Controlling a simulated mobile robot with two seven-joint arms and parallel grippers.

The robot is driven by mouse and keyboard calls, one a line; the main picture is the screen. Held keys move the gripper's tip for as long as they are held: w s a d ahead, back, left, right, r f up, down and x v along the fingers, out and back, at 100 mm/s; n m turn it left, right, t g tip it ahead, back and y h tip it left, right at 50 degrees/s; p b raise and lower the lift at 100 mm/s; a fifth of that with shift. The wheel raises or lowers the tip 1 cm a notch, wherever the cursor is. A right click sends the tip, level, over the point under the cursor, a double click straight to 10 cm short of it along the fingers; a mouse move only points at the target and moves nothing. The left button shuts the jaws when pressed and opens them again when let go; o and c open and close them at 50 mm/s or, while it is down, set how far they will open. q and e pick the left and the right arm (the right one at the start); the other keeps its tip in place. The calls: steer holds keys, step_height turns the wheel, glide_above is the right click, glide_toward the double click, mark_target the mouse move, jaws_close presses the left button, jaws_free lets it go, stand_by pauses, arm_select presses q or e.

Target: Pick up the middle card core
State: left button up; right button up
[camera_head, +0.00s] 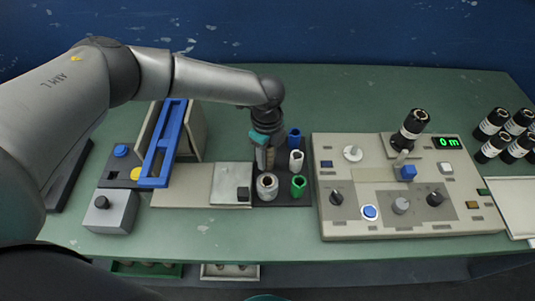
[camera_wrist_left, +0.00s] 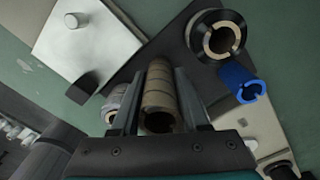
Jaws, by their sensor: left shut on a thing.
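My left gripper (camera_head: 265,157) is over the dark tray (camera_head: 306,197), pointing down. Its two fingers are shut on a brown card core (camera_wrist_left: 160,92), which shows between them in the wrist view. The core's open end faces the wrist camera. In the head view the core is mostly hidden by the gripper. I cannot tell whether it still touches the tray. A grey-white core (camera_head: 267,186) stands in front of the gripper, and partly shows beside a finger in the wrist view (camera_wrist_left: 116,98). My right gripper is not in view.
Blue (camera_head: 294,138), white (camera_head: 296,160) and green (camera_head: 298,187) cores stand along the tray's right side. A dark ring with a tan core (camera_wrist_left: 217,38) shows in the wrist view. The control panel (camera_head: 335,220) is to the right, a blue-handled frame (camera_head: 165,145) to the left.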

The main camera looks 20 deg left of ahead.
arm_select(q)
jaws_close()
steer(key=shift+r, duration=0.15)
